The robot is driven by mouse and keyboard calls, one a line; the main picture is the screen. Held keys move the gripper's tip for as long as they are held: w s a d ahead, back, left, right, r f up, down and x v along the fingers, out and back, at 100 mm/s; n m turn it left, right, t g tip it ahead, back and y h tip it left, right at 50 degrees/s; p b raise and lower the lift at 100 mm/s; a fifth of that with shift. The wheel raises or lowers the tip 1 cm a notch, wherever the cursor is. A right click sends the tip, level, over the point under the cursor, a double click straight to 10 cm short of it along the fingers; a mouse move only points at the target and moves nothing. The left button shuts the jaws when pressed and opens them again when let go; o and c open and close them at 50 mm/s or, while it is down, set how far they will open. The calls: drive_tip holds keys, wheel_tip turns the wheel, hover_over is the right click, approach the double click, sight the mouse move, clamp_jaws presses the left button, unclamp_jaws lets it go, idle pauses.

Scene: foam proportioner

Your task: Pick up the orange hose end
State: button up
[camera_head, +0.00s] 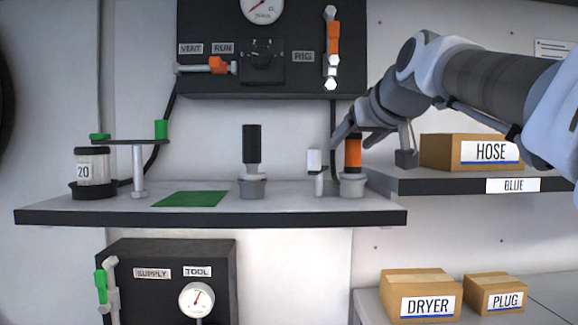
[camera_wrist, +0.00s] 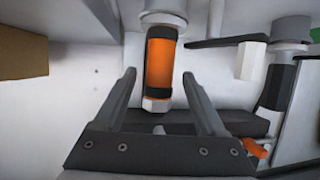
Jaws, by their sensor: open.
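The orange hose end (camera_head: 353,153) stands upright in a grey cup (camera_head: 352,188) near the right end of the shelf. In the wrist view the orange hose end (camera_wrist: 161,66) shows its dark collar and a pale hexagonal tip. My gripper (camera_head: 358,133) is beside its upper part in the head view, and the arm hides some of it. In the wrist view my gripper (camera_wrist: 159,76) is open, with one finger on each side of the orange hose end. Gaps show between it and both fingers. I cannot tell how deep it sits between them.
A white fitting (camera_head: 314,163) on a post stands close to the left of the hose end. A black hose end (camera_head: 252,146) stands farther left. The HOSE box (camera_head: 468,152) is on the right shelf. A dark panel (camera_head: 270,50) hangs above.

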sight(347, 150)
drive_tip(key=x, duration=0.4)
drive_tip(key=shift+d+f+p, duration=0.1)
drive_tip(key=shift+f+p, duration=0.15)
drive_tip(key=shift+p, duration=0.15)
drive_tip(key=shift+s, duration=0.1)
clamp_jaws()
